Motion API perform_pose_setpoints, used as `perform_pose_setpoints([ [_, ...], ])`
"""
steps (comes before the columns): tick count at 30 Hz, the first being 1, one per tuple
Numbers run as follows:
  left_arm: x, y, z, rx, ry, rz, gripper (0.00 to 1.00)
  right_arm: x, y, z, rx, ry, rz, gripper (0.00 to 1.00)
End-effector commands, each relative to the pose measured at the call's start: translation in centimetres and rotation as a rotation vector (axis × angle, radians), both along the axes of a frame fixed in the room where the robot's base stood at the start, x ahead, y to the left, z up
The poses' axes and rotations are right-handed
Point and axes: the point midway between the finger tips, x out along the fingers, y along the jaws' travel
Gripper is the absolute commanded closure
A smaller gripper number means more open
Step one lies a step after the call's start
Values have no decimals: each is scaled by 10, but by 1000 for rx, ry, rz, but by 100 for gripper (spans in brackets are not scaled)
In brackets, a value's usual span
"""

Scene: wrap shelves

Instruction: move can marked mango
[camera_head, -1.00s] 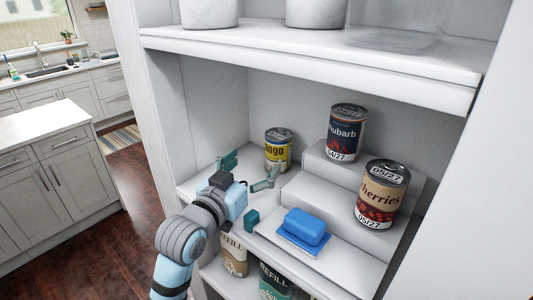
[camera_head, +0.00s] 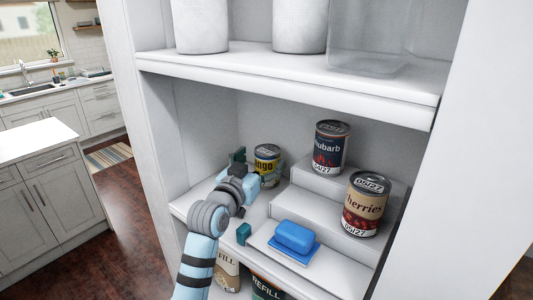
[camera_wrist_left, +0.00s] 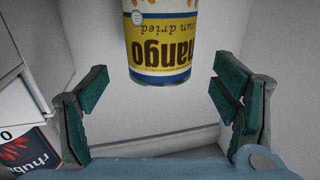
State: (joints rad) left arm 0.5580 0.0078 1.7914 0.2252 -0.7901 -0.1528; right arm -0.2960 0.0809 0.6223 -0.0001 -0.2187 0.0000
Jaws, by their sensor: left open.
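The mango can (camera_head: 267,164), yellow with a dark blue band, stands on the shelf floor at the back left, beside the stepped riser. In the left wrist view the mango can (camera_wrist_left: 161,45) appears upside down, centred ahead of the fingers and showing "mango" and "sun dried". My left gripper (camera_head: 252,167) is in front of the can in the head view; its arm hides part of the can. In the left wrist view my left gripper (camera_wrist_left: 160,95) is open, with its teal finger pads apart and nothing between them. My right gripper is not in view.
A rhubarb can (camera_head: 331,149) stands on the riser's top step and a cherries can (camera_head: 365,204) stands to its right. A blue block on a blue pad (camera_head: 294,238) lies on the lower step. A small teal block (camera_head: 243,233) is near the front edge. The upper shelf (camera_head: 290,72) hangs above.

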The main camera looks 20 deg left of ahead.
Motion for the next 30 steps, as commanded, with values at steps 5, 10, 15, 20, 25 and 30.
perform_pose_setpoints([
  [5, 29, -5, 1, -1, 1, -1, 19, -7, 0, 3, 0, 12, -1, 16],
  [10, 41, -7, 1, 0, 0, -1, 19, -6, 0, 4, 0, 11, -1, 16],
  [15, 43, -7, 0, 0, 1, 0, 19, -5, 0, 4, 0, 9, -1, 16],
  [20, 43, -7, 0, 0, 0, 0, 25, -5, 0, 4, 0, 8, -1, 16],
  [25, 43, -7, 0, 0, 0, 0, 53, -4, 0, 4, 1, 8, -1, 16],
  [30, 43, -7, 0, 0, 1, 0, 80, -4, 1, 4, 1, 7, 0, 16],
])
